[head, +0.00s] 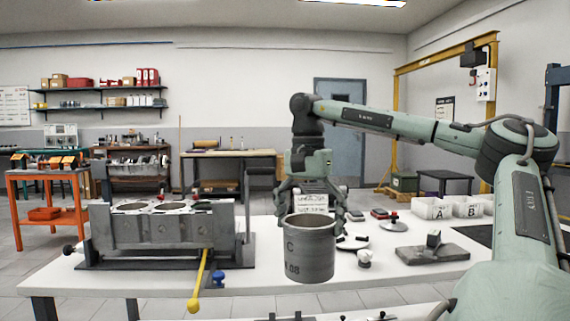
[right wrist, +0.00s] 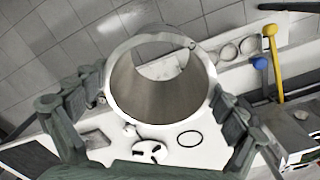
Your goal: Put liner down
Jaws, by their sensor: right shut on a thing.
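The liner (head: 309,250) is a grey metal cylinder marked "C" and "08" in the head view. My right gripper (head: 310,205) is shut on it from above, near its top rim. The liner looks upright and hangs over or near the white table's front edge; whether it touches the table is hard to tell. In the right wrist view the open bore of the liner (right wrist: 160,100) sits between the two fingers (right wrist: 155,115). The engine block (head: 165,228) with round bores on top stands on the table at left. My left gripper is out of view.
White bins A (head: 430,208) and B (head: 470,206), a grey plate (head: 432,252) and small parts lie at right. The white tabletop (head: 262,240) between block and liner is bare.

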